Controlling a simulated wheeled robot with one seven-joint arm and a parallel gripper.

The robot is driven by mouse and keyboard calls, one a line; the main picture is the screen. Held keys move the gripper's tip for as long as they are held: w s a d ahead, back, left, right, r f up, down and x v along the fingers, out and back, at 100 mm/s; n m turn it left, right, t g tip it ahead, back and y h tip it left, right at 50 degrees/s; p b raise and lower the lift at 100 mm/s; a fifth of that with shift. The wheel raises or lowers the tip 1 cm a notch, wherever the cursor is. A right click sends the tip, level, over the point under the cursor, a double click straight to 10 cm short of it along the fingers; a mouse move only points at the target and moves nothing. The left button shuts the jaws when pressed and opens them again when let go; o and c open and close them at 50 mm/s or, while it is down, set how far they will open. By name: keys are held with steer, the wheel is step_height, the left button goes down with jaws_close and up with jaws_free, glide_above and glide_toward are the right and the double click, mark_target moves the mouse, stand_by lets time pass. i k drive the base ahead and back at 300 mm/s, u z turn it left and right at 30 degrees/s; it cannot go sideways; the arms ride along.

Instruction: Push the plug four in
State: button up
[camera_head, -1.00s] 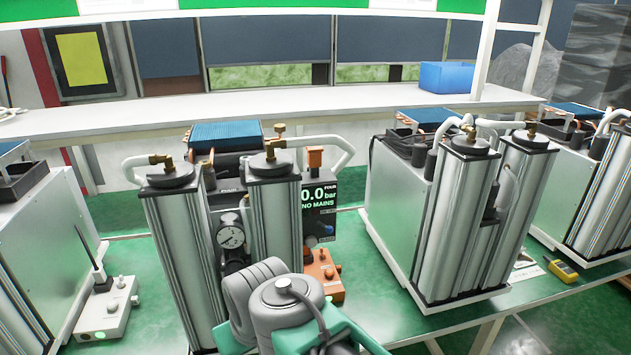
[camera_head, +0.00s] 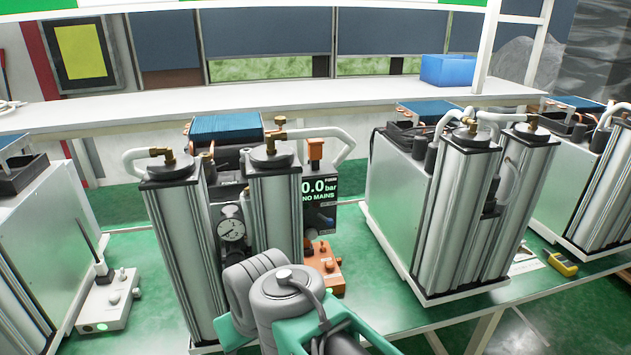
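The unit in the middle has two silver columns (camera_head: 275,215) and a dark display (camera_head: 318,188) reading "0.0 bar" and "NO MAINS", with a small label above that looks like "FOUR". An orange plug-like piece (camera_head: 315,150) stands upright at the top edge of this display. I cannot tell from here whether it is seated. A small blue part (camera_head: 326,221) shows at the display's lower right. My grey and teal arm links fill the bottom middle, in front of the unit's base. My gripper is not visible.
An orange box (camera_head: 322,268) sits at the unit's foot, right beside my arm. A white box with an antenna (camera_head: 105,300) is at left. Another column unit (camera_head: 455,215) stands to the right, with green bench (camera_head: 375,290) between. A yellow meter (camera_head: 563,267) lies far right.

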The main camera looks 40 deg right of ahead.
mark_target(314, 147)
steer(key=z, duration=1.2)
steer(key=k, duration=0.65)
steer(key=u, duration=1)
steer(key=i, duration=0.5)
